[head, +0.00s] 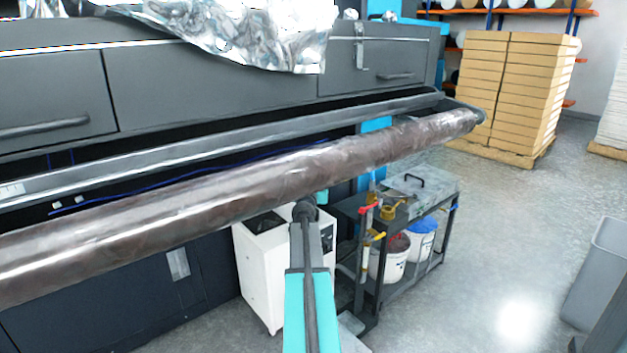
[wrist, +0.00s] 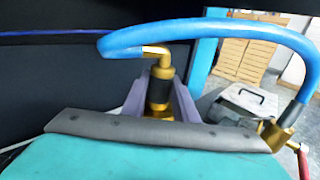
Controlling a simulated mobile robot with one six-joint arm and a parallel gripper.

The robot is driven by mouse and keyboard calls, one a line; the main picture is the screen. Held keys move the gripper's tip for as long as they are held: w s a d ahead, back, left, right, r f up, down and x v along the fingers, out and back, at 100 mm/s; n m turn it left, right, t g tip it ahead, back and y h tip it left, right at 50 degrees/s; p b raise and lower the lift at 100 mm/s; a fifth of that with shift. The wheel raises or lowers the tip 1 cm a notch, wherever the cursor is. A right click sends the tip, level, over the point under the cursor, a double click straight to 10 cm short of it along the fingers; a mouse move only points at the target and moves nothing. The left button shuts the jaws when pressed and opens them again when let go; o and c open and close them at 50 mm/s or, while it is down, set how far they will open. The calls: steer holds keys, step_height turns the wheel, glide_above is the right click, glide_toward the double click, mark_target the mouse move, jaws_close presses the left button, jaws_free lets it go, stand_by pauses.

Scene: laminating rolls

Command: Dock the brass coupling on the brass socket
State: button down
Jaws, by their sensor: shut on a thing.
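In the wrist view my gripper (wrist: 158,88) is shut around the black collar of the brass coupling (wrist: 165,66). The coupling stands roughly upright between the grey-purple fingers, with its brass elbow on top. A blue hose (wrist: 200,27) runs from the elbow over to a brass fitting (wrist: 278,136) at the lower right. In the head view the gripper is hidden behind the large roll. Small brass-coloured fittings (head: 388,212) show by the cart. I cannot tell whether one is the socket, and no socket shows clearly in the wrist view.
A long brown roll (head: 250,185) crosses in front of the dark machine (head: 210,85). A cart (head: 432,246) holds buckets and a clear-lidded box (head: 425,184). A white cabinet (head: 262,275) stands beside it. Stacked cartons (head: 515,95) are at the back right. The right floor is mostly clear.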

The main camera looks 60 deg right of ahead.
steer(key=w+a+f+n+t+y, duration=0.2)
steer(key=w+a+n+t+y, duration=0.45)
steer(key=w+a, duration=0.95)
steer(key=w+a+f+n+t+y, duration=0.1)
steer(key=w+a+n+y, duration=0.15)
steer(key=a, duration=0.55)
steer(key=w+a+n+t+y, duration=0.1)
steer(key=a+y, duration=0.2)
steer(key=a, duration=0.5)
steer(key=w+a+f+n+t+y, duration=0.1)
steer(key=w+a+n+y, duration=0.15)
steer(key=a, duration=0.55)
steer(key=s+a+n+g+y, duration=0.2)
steer(key=a+y, duration=0.3)
steer(key=a, duration=0.7)
steer(key=s+a+n+g+y, duration=0.3)
steer(key=s+a+n+y, duration=0.2)
steer(key=a, duration=0.8)
steer(key=s+a+n+g+y, duration=0.2)
steer(key=a+y, duration=0.4)
steer(key=a, duration=0.7)
steer(key=shift+s+f+n, duration=0.4)
steer(key=shift+s+n, duration=0.3)
steer(key=shift+n, duration=0.35)
